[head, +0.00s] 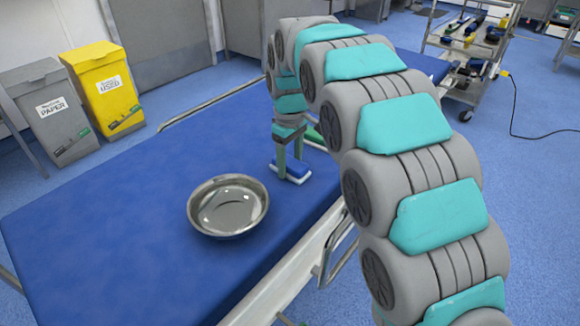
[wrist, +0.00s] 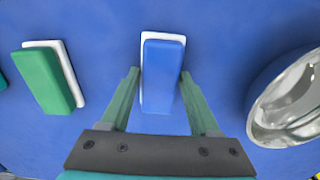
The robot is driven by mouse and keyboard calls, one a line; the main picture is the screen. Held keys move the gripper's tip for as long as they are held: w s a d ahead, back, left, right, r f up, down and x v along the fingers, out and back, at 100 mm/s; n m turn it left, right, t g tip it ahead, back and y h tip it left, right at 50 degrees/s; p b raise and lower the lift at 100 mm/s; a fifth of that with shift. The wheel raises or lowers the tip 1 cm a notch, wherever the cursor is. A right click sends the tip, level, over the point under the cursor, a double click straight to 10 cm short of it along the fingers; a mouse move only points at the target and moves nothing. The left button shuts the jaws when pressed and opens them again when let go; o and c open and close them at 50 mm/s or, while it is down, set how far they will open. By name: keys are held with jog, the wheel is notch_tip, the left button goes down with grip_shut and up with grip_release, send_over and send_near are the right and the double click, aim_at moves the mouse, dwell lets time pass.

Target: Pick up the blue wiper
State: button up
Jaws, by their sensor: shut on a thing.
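The blue wiper (wrist: 163,75) is a blue block on a white base, lying on the blue table in the middle of the wrist view. It also shows in the head view (head: 295,168), partly hidden behind my gripper. My gripper (wrist: 160,76) points down at it, with one green finger on each side of the wiper's near half. The fingers are shut on the wiper. Whether it is clear of the table cannot be told.
A green wiper (wrist: 47,80) with a white base lies to the left in the wrist view. A round metal bowl (head: 228,233) stands on the blue table (head: 110,225). Bins stand beyond the table at the left, and a tool trolley (head: 470,50) at the back right.

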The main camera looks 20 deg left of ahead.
aim_at(290, 162)
grip_shut()
jog(key=shift+r, duration=1.6)
jog(key=shift+s+d+r, duration=0.1)
jog(key=shift+s+r, duration=0.05)
jog(key=shift+r, duration=0.05)
jog(key=s+d+b, duration=0.1)
jog(key=s+d, duration=0.3)
jog(key=s, duration=0.2)
jog(key=s+d+r+b, duration=0.1)
jog(key=s+d, duration=0.3)
jog(key=s, duration=0.3)
jog(key=shift+s+r, duration=0.2)
jog(key=shift+d, duration=0.1)
